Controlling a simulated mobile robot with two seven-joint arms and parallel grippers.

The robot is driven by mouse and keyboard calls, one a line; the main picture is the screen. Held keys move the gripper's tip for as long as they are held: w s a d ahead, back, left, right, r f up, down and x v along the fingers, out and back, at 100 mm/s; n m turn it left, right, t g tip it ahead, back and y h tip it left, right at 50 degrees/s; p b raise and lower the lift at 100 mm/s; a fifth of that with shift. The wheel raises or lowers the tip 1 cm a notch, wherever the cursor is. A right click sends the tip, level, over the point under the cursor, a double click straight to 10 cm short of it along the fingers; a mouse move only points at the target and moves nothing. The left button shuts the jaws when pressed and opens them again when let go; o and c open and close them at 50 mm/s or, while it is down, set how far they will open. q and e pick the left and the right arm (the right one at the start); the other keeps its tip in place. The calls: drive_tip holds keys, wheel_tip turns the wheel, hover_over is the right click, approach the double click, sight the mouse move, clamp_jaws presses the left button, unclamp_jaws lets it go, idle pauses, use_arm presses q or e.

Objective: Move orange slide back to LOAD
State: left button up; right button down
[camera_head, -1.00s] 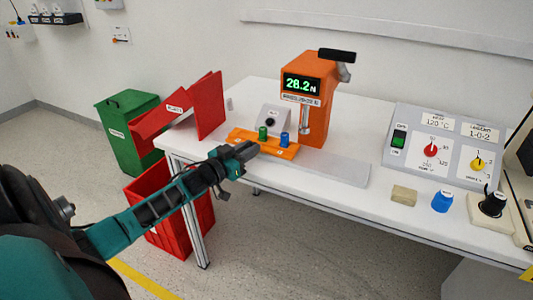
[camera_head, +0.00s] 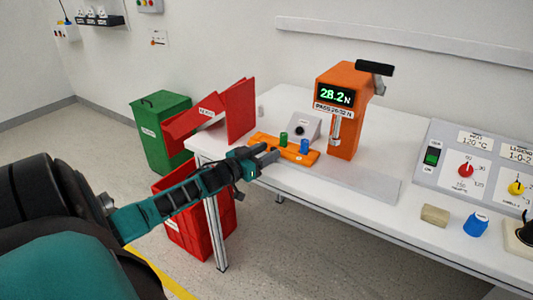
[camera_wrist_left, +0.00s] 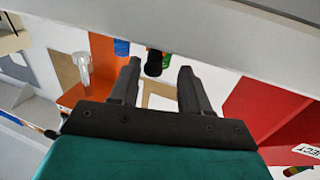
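The orange slide (camera_head: 270,140) lies on the white table in front of the orange force tester (camera_head: 346,132). The tester display reads 28.2 N. My left gripper (camera_head: 268,153) is at the slide's near left edge; I cannot tell if it touches. In the left wrist view its two fingers (camera_wrist_left: 158,68) are apart, with a dark round knob (camera_wrist_left: 153,66) showing between or beyond their tips. No LOAD marking is readable. My right gripper is not in view.
A red reject chute (camera_head: 240,108) stands left of the slide, with a red bin (camera_head: 188,240) below and a green bin (camera_head: 160,130) behind. A control panel (camera_head: 480,165), a tan block (camera_head: 435,215) and a blue knob (camera_head: 475,225) are at the right.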

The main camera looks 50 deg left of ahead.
use_arm(q)
drive_tip(key=shift+d, duration=0.1)
drive_tip(key=shift+s, duration=0.55)
drive_tip(key=s+p, duration=0.2)
drive_tip(key=s, duration=0.9)
drive_tip(key=shift+s+a, duration=0.2)
drive_tip(key=shift+s, duration=0.2)
drive_tip(key=shift+d, duration=0.1)
